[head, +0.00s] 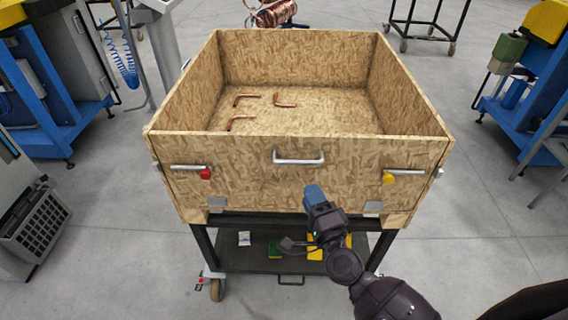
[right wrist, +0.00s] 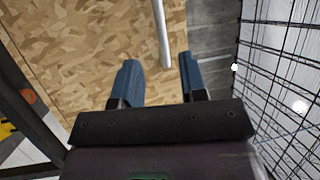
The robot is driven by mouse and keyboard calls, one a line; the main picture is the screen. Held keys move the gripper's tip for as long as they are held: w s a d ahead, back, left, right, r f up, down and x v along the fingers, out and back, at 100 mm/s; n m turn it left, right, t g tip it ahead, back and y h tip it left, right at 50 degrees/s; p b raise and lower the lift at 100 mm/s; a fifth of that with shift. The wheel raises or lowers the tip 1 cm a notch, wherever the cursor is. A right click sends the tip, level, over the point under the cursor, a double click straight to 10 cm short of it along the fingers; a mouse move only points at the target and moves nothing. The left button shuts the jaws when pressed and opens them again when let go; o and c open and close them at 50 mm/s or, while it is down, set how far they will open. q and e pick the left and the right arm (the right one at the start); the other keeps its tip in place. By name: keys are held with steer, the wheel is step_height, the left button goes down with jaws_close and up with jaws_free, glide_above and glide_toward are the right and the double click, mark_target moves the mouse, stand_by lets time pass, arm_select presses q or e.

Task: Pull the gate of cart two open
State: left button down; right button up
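Cart two appears to be the wooden-box cart (head: 300,50) in the middle of the head view. Its front gate (head: 245,185) stands upright, flush between the side walls. A silver bar handle (head: 299,161) sits at the gate's upper middle. My right gripper (head: 315,192) is in front of the gate, just below and right of the handle. In the right wrist view the gripper (right wrist: 159,68) has two blue fingers spread apart and empty. The handle bar (right wrist: 162,38) lies ahead, lined up between the fingertips. My left gripper is not in view.
Bar latches with a red knob (head: 205,173) and a yellow knob (head: 389,178) sit on the gate's ends. Several bent copper tubes (head: 285,101) lie inside the box. Blue-framed machines stand left (head: 50,95) and right (head: 520,105).

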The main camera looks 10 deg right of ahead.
mark_target(295, 162)
steer(key=p+x, duration=0.1)
steer(key=x, duration=0.9)
steer(key=shift+w+r, duration=0.15)
steer(key=shift+w, duration=0.2)
steer(key=shift+c, duration=0.2)
jaws_close()
